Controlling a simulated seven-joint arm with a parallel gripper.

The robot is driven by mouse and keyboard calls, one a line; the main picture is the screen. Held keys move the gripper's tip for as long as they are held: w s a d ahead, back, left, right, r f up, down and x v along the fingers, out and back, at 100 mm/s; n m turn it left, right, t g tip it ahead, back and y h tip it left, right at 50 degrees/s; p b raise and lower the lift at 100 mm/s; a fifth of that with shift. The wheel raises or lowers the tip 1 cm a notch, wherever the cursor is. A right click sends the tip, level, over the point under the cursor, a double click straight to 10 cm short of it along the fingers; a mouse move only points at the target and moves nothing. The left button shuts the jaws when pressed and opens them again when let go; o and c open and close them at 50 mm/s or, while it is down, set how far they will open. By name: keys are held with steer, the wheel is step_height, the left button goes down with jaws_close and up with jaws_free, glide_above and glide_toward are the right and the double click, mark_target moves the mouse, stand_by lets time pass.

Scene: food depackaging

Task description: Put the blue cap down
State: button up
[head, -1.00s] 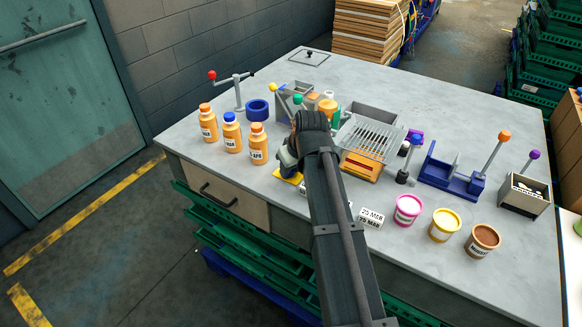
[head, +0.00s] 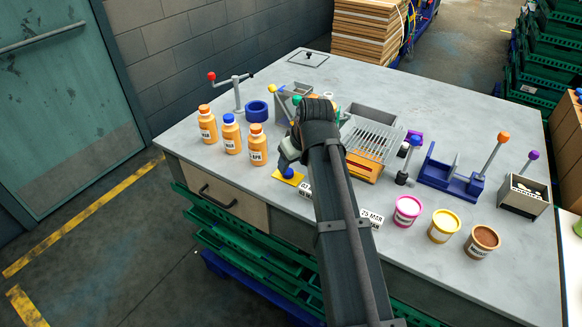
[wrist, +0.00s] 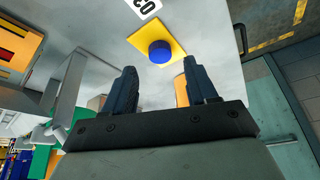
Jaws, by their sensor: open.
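A round blue cap (head: 289,173) lies on a small yellow pad (head: 280,177) near the front edge of the table. In the wrist view the blue cap (wrist: 160,51) rests on the yellow pad (wrist: 155,27), beyond the fingertips and apart from them. My gripper (wrist: 160,66) is open and empty, its two fingers spread to either side of the cap's line. In the head view my gripper (head: 287,158) hangs just above and behind the pad, partly hidden by my wrist.
Three orange bottles (head: 231,134) stand to the left, the middle one with a blue top. A blue ring (head: 256,110) lies behind them. A wire rack (head: 372,139) stands to the right. White labels (head: 371,218) and three tubs (head: 444,226) line the front right.

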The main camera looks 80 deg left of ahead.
steer(key=v, duration=0.7)
steer(key=shift+r, duration=0.4)
steer(key=shift+w+d+f, duration=0.1)
steer(key=shift+d, duration=0.1)
